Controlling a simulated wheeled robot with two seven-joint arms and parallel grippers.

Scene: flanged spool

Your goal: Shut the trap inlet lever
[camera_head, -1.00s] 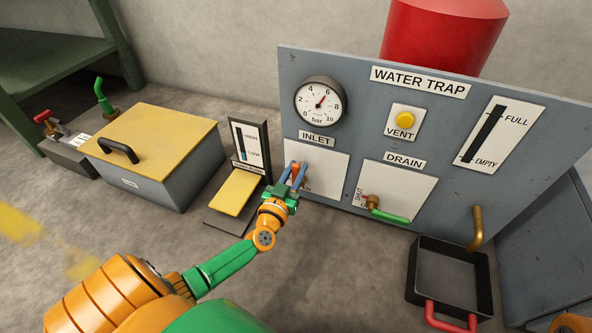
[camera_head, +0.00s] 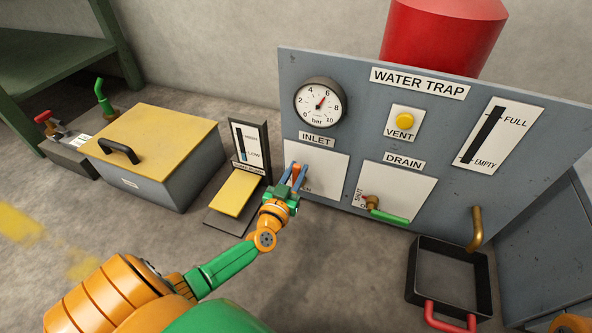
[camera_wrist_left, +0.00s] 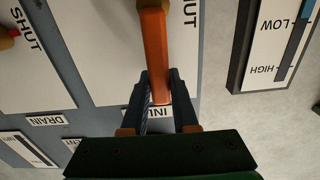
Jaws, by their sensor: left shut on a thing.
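The orange inlet lever (camera_head: 297,169) is on the white plate (camera_head: 328,172) under the INLET label, on the grey WATER TRAP panel. In the left wrist view, the lever (camera_wrist_left: 155,52) runs from its pivot at the top edge down between my fingers, toward the upside-down INLET label. My left gripper (camera_head: 293,178) is shut on the lever; its fingers (camera_wrist_left: 162,92) stand on either side of the lever's free end. The fingers and wrist hide part of the plate and its lettering in the head view. My right gripper is not in view.
The green drain lever (camera_head: 390,215) is right of the inlet plate, above a black tray (camera_head: 450,252) with a red handle. A yellow pedal (camera_head: 235,192) and a small upright gauge (camera_head: 250,147) stand close left of my gripper. A yellow-lidded box (camera_head: 150,135) is farther left.

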